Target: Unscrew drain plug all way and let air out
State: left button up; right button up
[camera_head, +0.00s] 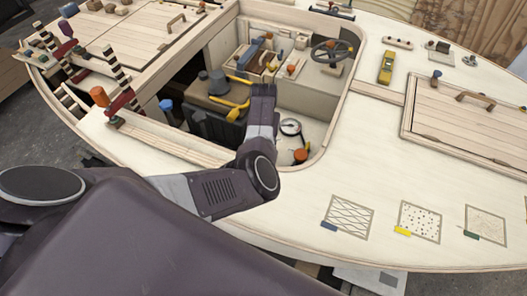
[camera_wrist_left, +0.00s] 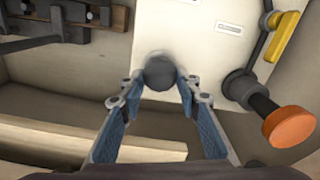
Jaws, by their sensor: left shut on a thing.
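A dark grey round knob (camera_wrist_left: 160,72), which looks like the drain plug, stands against a pale panel in the left wrist view. My left gripper (camera_wrist_left: 161,84) has its two blue-padded fingers on either side of the knob and is shut on it. The knob's lower part and its thread are hidden, so I cannot tell how far out it is. In the head view my left arm reaches over the hull's side into the open cockpit, and its fingertips and the knob are hidden there. My right gripper is not in view.
An orange-capped fitting (camera_wrist_left: 290,127) and a yellow handle (camera_wrist_left: 284,37) are close on the right in the wrist view. A pale ledge (camera_wrist_left: 75,143) lies to the left.

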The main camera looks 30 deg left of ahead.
pick_arm(q)
jog(key=shift+s+d+f, duration=0.2)
jog(key=shift+s+f, duration=0.05)
jog(key=shift+f, duration=0.05)
jog(key=o, duration=0.9)
jog(key=shift+o, duration=1.1)
jog(key=shift+w+a, duration=0.15)
jog(key=shift+w, duration=0.05)
jog(key=shift+r, duration=0.2)
jog(key=shift+r, duration=0.15)
notch_tip(320, 180, up, 7)
